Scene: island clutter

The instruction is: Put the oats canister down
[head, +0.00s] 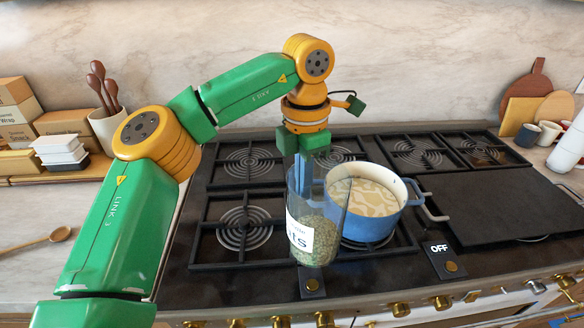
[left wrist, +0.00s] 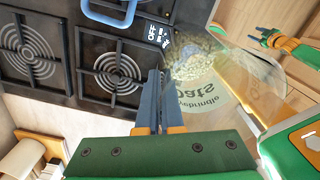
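The oats canister (head: 304,243) is clear, with pale oats in its lower part and a white label. It also shows in the left wrist view (left wrist: 215,90). It is upright or nearly so over the front of the stove, left of and in front of the blue pot. My left gripper (head: 304,176) points down at its upper wall, and its fingers (left wrist: 158,98) are close together on that wall. I cannot tell whether the canister's base touches the stove. My right gripper (left wrist: 259,36) is small at the upper right of the left wrist view, its fingers apart and empty.
The blue pot (head: 365,222) with pale contents stands on a burner beside the canister. The front-left burner (head: 244,228) is bare. A dark griddle (head: 500,210) is at right. Knobs line the front edge. A wooden spoon (head: 40,241) lies on the left counter, with free room around it.

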